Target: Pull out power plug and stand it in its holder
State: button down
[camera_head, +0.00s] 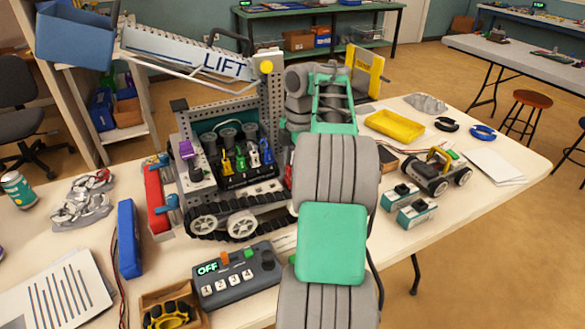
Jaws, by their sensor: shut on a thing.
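A tracked robot with a LIFT boom (225,66) stands on the table. Its open bay holds a dark socket panel (236,181) with yellow (227,164), green (239,159), white (253,156) and blue (266,151) plugs. A purple piece (186,149) sits at the bay's left side. I cannot tell which of these is the power plug or its holder. A thin strip of red (287,174) shows at the bay's right, beside my arm; what it belongs to is hidden. My arm reaches up the middle to the robot's right side. My gripper's fingers, and anything between them, are hidden behind my arm.
A control box reading OFF (237,276) lies in front of the tracks. A red block (158,196) and blue bar (129,239) lie left. A yellow tray (394,126), small wheeled robot (437,172) and two small boxes (408,203) stand right. Free table shows at far right.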

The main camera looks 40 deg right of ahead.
jog(key=c, duration=1)
grip_release()
notch_tip(320, 180, up, 7)
jog(key=p, duration=0.7)
jog(key=shift+r, duration=0.1)
